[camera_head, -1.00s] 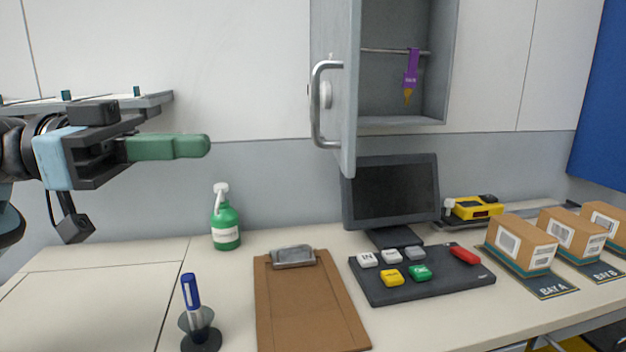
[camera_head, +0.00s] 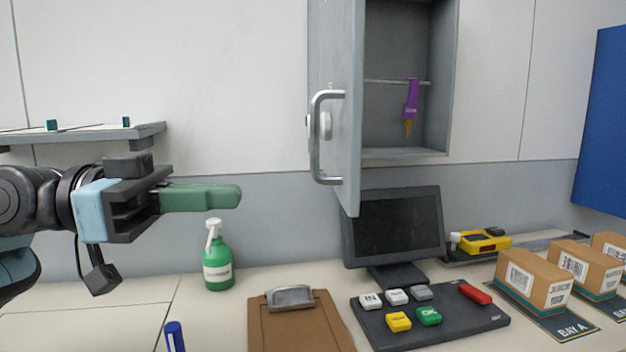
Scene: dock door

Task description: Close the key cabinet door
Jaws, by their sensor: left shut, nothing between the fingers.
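The key cabinet (camera_head: 405,150) hangs on the wall at upper centre-right. Its grey door (camera_head: 350,110) stands wide open, hinged on the cabinet's left side and jutting toward me. A silver bar handle (camera_head: 316,140) is on the door's left-facing side. Inside the cabinet, a purple key tag (camera_head: 411,98) with a key hangs from a rail. My left gripper (camera_head: 236,196) has green fingers, shut and empty, pointing right. It is left of the handle and apart from it, a little lower in the picture. My right gripper is not in view.
Below the door stand a monitor (camera_head: 392,225) and a button panel (camera_head: 430,325). A green spray bottle (camera_head: 218,262) stands below my left gripper. A clipboard (camera_head: 300,330), a blue pen (camera_head: 175,337) and boxes (camera_head: 535,278) are on the counter. A shelf (camera_head: 80,137) is at left.

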